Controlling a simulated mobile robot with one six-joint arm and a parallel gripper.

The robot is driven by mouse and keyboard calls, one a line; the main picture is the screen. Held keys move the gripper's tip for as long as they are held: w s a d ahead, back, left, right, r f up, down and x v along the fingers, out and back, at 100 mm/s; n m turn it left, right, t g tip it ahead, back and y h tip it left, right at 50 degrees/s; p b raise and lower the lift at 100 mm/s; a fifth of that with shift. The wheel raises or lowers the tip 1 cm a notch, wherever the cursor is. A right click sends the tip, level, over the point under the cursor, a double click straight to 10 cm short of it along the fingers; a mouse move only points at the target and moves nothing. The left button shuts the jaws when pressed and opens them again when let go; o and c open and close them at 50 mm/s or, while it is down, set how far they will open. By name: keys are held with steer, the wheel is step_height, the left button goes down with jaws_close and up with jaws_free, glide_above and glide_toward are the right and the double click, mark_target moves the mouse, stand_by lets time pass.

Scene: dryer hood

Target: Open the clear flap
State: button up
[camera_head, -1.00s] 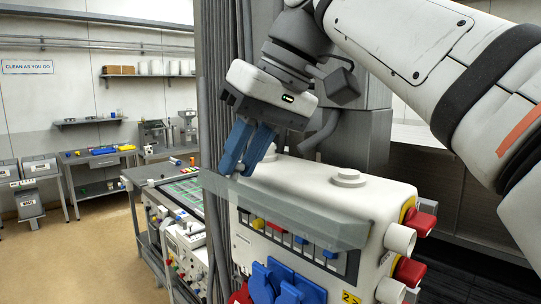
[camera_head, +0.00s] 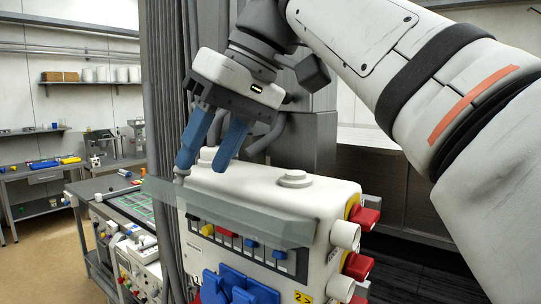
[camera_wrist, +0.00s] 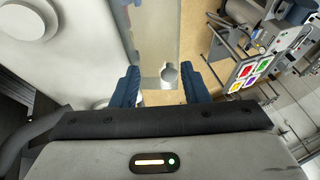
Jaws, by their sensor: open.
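The clear flap (camera_head: 240,217) is a long see-through strip along the upper front of the white box (camera_head: 255,190), above its row of coloured switches (camera_head: 250,247). Its left end reaches past the box; its exact tilt is hard to judge. My gripper (camera_head: 204,166) is open and empty, fingers pointing down near the left part of the flap. In the wrist view the flap (camera_wrist: 158,35) runs between my two blue fingers (camera_wrist: 160,84), with a small round grey piece (camera_wrist: 170,74) showing there. I cannot tell whether a finger touches the flap.
Blue socket covers (camera_head: 238,285) are low on the box front. Red and white plugs (camera_head: 358,225) stick out at its right. Grey vertical conduits (camera_head: 172,100) stand behind the gripper. A bench with equipment (camera_head: 115,215) is to the left, with open floor beyond.

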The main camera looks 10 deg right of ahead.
steer(key=d, duration=0.2)
steer(key=s+d, duration=0.1)
steer(key=d, duration=0.5)
steer(key=shift+s+r+p, duration=0.15)
steer(key=shift+r+p, duration=0.05)
steer(key=shift+p, duration=0.15)
steer(key=shift+s+d+f+p, duration=0.1)
steer(key=shift+d+p, duration=0.05)
steer(key=shift+d, duration=0.25)
steer(key=shift+s+d+f+p, duration=0.1)
steer(key=shift+d+p, duration=0.05)
steer(key=shift+d, duration=0.25)
